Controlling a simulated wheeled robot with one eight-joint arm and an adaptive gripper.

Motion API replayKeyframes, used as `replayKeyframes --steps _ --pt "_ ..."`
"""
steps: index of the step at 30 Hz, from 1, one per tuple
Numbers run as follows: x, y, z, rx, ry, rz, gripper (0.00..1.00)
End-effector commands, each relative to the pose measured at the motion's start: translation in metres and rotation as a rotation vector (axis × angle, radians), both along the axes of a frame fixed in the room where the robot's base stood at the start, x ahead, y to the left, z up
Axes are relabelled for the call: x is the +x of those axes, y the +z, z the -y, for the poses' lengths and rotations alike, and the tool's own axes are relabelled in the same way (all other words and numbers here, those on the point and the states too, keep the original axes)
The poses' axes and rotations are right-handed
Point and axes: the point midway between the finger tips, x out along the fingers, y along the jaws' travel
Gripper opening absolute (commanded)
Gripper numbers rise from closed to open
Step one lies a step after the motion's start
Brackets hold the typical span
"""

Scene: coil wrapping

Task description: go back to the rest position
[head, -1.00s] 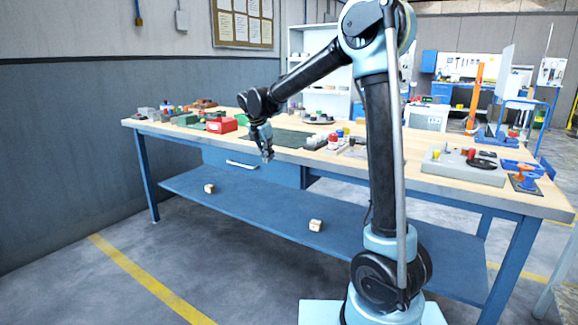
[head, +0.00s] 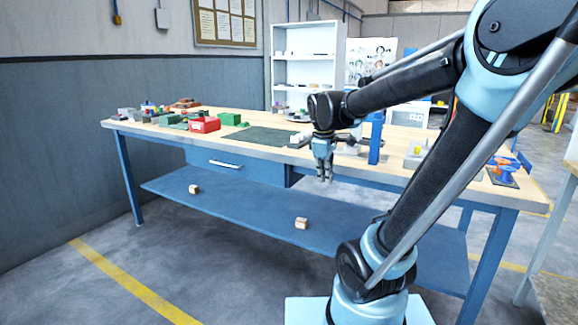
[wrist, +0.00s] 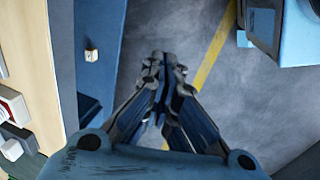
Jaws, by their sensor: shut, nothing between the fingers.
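My gripper (head: 325,176) hangs downward in front of the workbench in the head view, its fingers together and empty. In the wrist view my gripper (wrist: 163,60) points down over the grey floor, its fingertips close together with nothing between them. The workbench (head: 150,132) has a wooden top and blue legs. My gripper is apart from the bench, off its front edge, and touches nothing that I can see.
A lower blue shelf (head: 250,208) holds two small wooden blocks, one left (head: 194,189) and one right (head: 301,223). A red box (head: 205,124), a green box (head: 229,118) and a dark mat (head: 262,138) lie on the bench top. Open floor (head: 60,285) lies in front.

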Motion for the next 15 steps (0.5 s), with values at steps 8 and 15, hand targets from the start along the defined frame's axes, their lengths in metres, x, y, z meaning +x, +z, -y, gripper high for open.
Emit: replayKeyframes --steps 8,15 --pt "-0.07 -0.035 0.04 0.109 -0.383 0.019 0.0" --pt "-0.124 -0.075 0.061 0.2 -0.712 0.032 0.0"
